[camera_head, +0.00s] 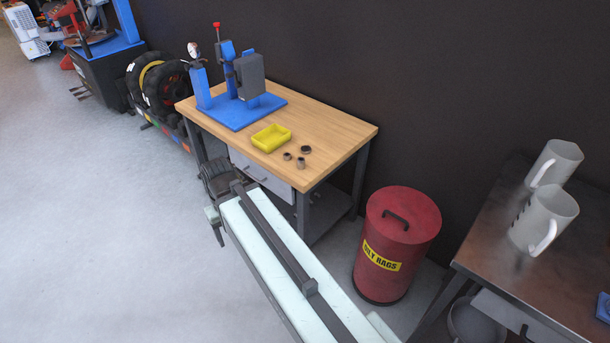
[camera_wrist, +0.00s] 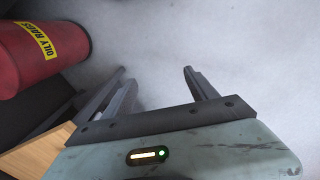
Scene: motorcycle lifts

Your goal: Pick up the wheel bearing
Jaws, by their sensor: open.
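Three small dark metal parts lie on the wooden workbench top (camera_head: 335,125), near its front right. One is a wider, flatter black ring (camera_head: 306,149), which looks most like a wheel bearing. The other two are smaller ring-like parts, the left one (camera_head: 287,156) and the right one (camera_head: 300,162). None of them shows in the wrist view. My gripper (camera_wrist: 155,72) is open and empty, with bare grey floor beyond its fingers. In the head view my arm reaches to the front of the workbench, and its end is below the top, away from the parts.
A yellow tray (camera_head: 271,138) sits beside the parts, and a blue press (camera_head: 241,92) stands behind it. A red oily-rags bin (camera_head: 398,245) stands right of the bench. A dark table (camera_head: 500,240) with mugs is at right. Open floor (camera_head: 90,220) lies left.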

